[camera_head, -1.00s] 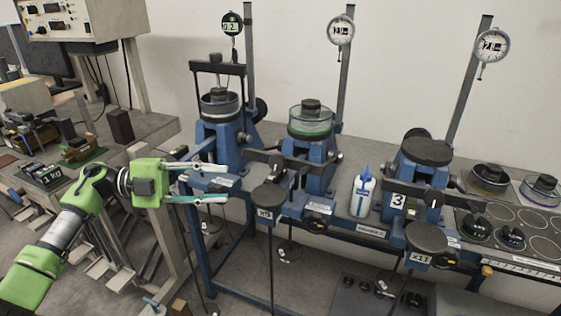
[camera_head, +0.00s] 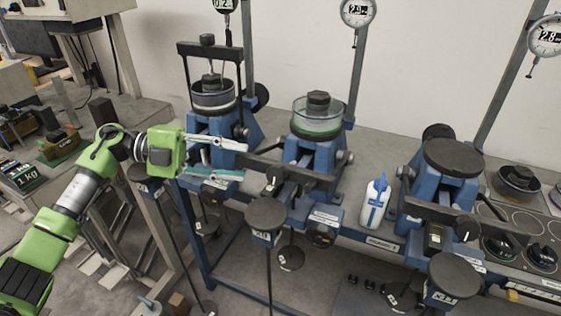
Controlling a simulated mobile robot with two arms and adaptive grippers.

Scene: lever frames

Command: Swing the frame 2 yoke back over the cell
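Frame 2 (camera_head: 318,165) is taken to be the middle blue lever frame; I cannot read its number. Its cell (camera_head: 316,122) is a clear ring with a green band and a dark cap, and no yoke stands over it. A dark bar (camera_head: 288,170) crosses the frame's front below the cell; I cannot tell whether it is the yoke. My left gripper (camera_head: 243,161) is open and empty, pointing right. Its fingertips appear above and below the bar's left end in the picture; contact is unclear. My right gripper is not in view.
The left frame (camera_head: 212,135) has a black upright yoke (camera_head: 210,48) over its cell, behind my gripper. A white-and-blue bottle (camera_head: 375,203) stands between the middle frame and the right frame (camera_head: 440,195). Round dark hanger plates (camera_head: 265,212) hang in front. Dial gauges (camera_head: 358,12) stand above.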

